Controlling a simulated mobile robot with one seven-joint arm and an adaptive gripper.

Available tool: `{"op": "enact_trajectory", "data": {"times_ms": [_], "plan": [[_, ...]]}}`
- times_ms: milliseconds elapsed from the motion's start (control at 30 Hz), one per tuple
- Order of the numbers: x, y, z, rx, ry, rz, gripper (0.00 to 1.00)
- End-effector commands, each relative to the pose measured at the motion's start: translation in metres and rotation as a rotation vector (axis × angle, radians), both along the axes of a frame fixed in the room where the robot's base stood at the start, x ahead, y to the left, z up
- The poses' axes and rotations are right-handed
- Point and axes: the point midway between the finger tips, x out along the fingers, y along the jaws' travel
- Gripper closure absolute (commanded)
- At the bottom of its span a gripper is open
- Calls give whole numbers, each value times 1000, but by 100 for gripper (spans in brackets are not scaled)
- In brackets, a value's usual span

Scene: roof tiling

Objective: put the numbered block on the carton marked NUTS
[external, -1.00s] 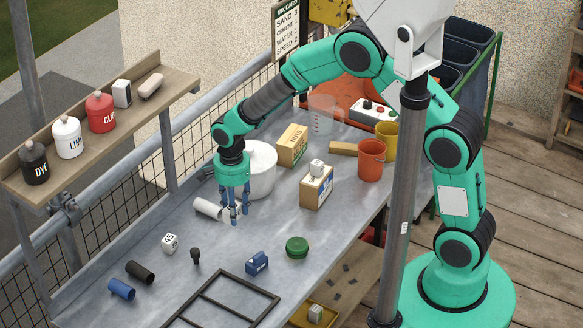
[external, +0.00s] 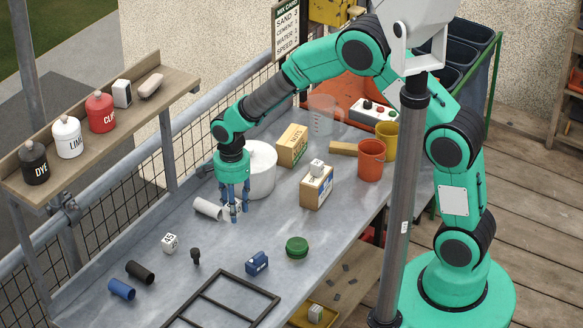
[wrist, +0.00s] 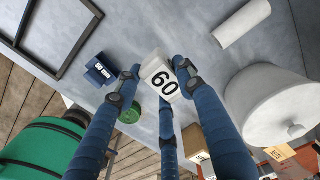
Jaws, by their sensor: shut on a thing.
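A white block with a black 60 (wrist: 159,80) is between the blue fingers of my gripper (wrist: 158,82) in the wrist view. My gripper (external: 234,212) is shut on it, low over the bench beside the white pot; the fingers partly hide the block in the external view. I cannot tell whether it touches the bench. The tan carton marked NUTS (external: 293,146) stands further back, right of the pot, and its top looks bare. A second white numbered block (external: 170,243) lies on the bench at front left.
A white lidded pot (external: 262,172) stands close to my gripper, with a white roll (external: 207,208) at its left. Another carton (external: 316,190) bears a small pale block (external: 317,167). An orange bucket (external: 371,160) and a clear jug (external: 321,115) stand near the cartons.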

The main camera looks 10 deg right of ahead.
Motion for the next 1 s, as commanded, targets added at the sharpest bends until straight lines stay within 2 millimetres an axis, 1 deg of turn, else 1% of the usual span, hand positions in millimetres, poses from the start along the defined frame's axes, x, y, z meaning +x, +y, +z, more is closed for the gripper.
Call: {"op": "enact_trajectory", "data": {"times_ms": [167, 333, 400, 467, 533, 833, 867, 1000], "plan": [[1, 1, 15, 2, -2, 0, 88], [1, 1, 47, 3, -3, 0, 88], [1, 1, 64, 4, -4, 0, 88], [1, 1, 75, 3, -3, 0, 88], [1, 1, 90, 3, -3, 0, 88], [1, 1, 143, 3, -3, 0, 88], [2, 0, 146, 1, -1, -1, 88], [21, -5, 147, 0, 0, -3, 88]]}}
